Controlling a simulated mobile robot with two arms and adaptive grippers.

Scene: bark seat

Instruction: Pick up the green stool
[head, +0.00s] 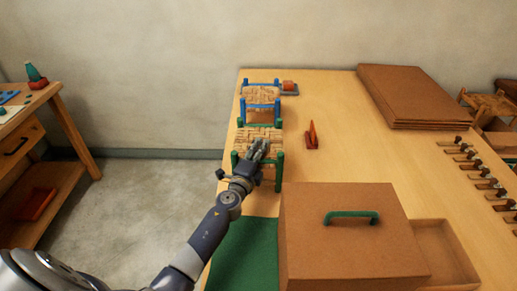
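The green stool (279,160) stands upright on the table's left part, with green legs and rails and a woven bark seat. My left gripper (262,146) reaches in from the lower left and lies over the stool's seat at its right front side. The fingers look close to or touching the seat, but I cannot tell whether they are open or shut on any part. The gripper hides part of the seat and front rail. My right gripper is not in view.
A blue stool (262,97) stands right behind the green one. A brown box with a green handle (352,240) stands in front, beside a green mat (243,258). A small red-brown object (312,137) is to the right. Brown sheets (410,92) lie at the back; the table's middle is clear.

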